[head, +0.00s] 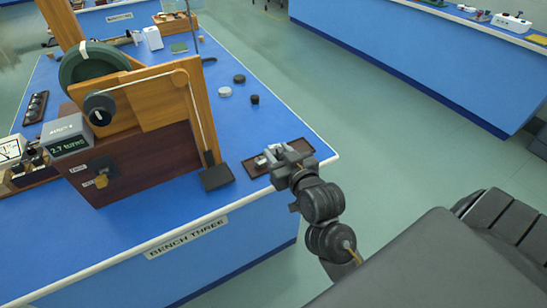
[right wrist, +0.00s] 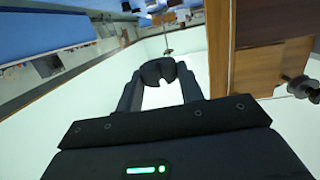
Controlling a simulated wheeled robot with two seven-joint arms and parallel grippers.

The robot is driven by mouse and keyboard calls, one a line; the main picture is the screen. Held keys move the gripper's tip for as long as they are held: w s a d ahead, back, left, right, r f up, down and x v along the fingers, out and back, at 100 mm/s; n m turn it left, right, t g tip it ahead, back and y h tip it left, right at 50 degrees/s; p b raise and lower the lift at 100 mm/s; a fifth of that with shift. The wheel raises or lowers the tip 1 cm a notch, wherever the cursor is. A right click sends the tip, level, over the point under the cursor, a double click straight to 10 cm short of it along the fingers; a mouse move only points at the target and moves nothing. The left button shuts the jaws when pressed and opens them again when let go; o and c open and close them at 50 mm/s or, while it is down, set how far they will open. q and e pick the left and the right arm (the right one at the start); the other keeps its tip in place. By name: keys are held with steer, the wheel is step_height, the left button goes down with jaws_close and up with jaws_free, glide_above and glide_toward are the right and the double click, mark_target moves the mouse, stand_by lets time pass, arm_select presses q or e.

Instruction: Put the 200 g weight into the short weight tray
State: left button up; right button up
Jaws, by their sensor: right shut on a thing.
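My right gripper (head: 276,157) is over the brown tray (head: 305,147) at the near right corner of the bench. In the right wrist view it (right wrist: 158,80) is shut on a dark, round, notched weight (right wrist: 157,68). No mark on that weight can be read, so I cannot tell from its face that it is the 200 g one. The brown tray is shallow and partly hidden by the gripper. Small pale shapes show in it beside the fingers; I cannot tell what they are. My left gripper is not in view.
A wooden apparatus with a green wheel (head: 84,62) stands left of the tray, with a dark square plate (head: 217,177) at its foot.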

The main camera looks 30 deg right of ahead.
steer(key=d+f+m+h, duration=0.1)
steer(key=d+f+h, duration=0.1)
steer(key=d, duration=0.6)
glide_above(301, 150)
steer(key=s, duration=0.1)
steer(key=f, duration=0.9)
steer(key=shift+a+p, duration=0.35)
steer(key=shift+w+d+f, duration=0.4)
steer(key=shift+f, duration=0.25)
step_height(301, 150, down, 2)
steer(key=shift+f+p, duration=0.1)
steer(key=shift+p, duration=0.2)
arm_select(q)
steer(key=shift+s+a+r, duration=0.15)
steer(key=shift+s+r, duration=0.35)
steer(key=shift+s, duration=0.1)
arm_select(e)
steer(key=shift+f, duration=0.4)
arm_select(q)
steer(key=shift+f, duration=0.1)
arm_select(e)
steer(key=shift+f, duration=0.1)
